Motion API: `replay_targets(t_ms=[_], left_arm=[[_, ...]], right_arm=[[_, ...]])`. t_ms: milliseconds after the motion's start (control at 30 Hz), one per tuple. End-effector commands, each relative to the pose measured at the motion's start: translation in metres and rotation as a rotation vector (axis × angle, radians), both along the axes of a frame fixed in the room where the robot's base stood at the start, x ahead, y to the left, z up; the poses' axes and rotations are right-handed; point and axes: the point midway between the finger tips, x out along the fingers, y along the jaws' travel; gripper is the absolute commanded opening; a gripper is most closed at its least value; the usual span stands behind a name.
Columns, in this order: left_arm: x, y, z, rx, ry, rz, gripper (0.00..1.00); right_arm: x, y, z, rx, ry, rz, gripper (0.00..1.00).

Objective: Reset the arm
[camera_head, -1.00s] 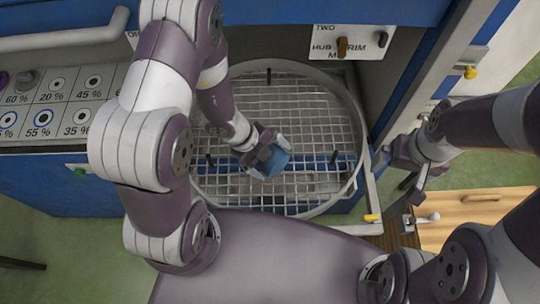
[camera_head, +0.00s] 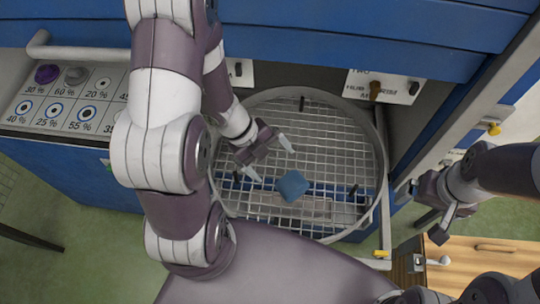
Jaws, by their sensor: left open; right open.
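My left gripper (camera_head: 268,160) is open over the round wire turntable (camera_head: 333,150), with its two light fingertips spread apart. A blue block (camera_head: 292,186) sits on the turntable grid just below and right of these fingers, apart from them as far as I can tell. My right gripper (camera_head: 424,222) is at the right, outside the turntable's rim, near the upright post and above the wooden surface. Its fingers are small and partly turned away. Nothing shows between them.
A panel with percent labels and knobs (camera_head: 75,75) is at the left, below a grey handle bar (camera_head: 80,52). A sign plate with switches (camera_head: 383,87) is behind the turntable. A blue-framed post with yellow latches (camera_head: 493,128) stands at the right. A wooden drawer top (camera_head: 490,255) is at lower right.

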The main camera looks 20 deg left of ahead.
Motion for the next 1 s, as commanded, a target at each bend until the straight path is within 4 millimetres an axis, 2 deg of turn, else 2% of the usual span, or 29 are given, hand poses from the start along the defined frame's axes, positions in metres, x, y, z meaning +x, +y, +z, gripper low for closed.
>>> replay_targets(t_ms=[400,467,533,567,667,700,767,800,867,900,933,1000], left_arm=[[0.0,0.0,0.0,0.001,-0.005,-0.009,1.0],[0.0,0.0,0.0,0.008,-0.035,-0.061,1.0],[-0.002,0.001,-0.001,0.031,-0.119,-0.234,1.0],[-0.006,0.001,-0.002,0.045,-0.17,-0.36,1.0],[-0.026,0.006,-0.001,0.089,-0.408,-0.976,1.0],[-0.032,0.01,0.003,0.104,-0.525,-1.276,1.0],[-0.04,0.015,0.01,0.11,-0.703,-1.748,1.0],[-0.043,0.019,0.015,0.102,-0.816,-2.068,1.0],[-0.045,0.026,0.025,0.071,-0.968,-2.539,1.0],[-0.045,0.029,0.032,0.032,-1.05,-2.84,1.0],[-0.044,0.032,0.038,0.003,1.027,2.858,1.0],[-0.038,0.037,0.052,0.079,0.804,2.449,1.0]], right_arm=[[0.0,0.0,0.0,0.0,0.0,0.0,1.0],[0.0,0.0,0.0,0.0,0.0,0.0,1.0],[0.0,0.0,0.0,0.0,0.0,0.0,1.0],[0.0,0.0,0.0,0.0,0.0,0.0,1.0],[0.0,0.0,0.0,0.0,0.0,0.0,1.0],[0.0,0.0,0.0,0.0,0.0,0.0,1.0],[0.0,0.0,-0.001,0.0,0.0,0.0,1.0],[0.0,0.0,-0.001,0.0,0.0,0.0,1.0],[0.0,0.0,-0.002,0.0,0.0,0.0,1.0],[0.0,0.0,-0.002,0.0,0.0,0.0,1.0],[0.0,0.0,-0.003,0.0,0.0,0.0,1.0],[0.0,0.0,-0.004,0.0,0.0,0.0,1.0]])
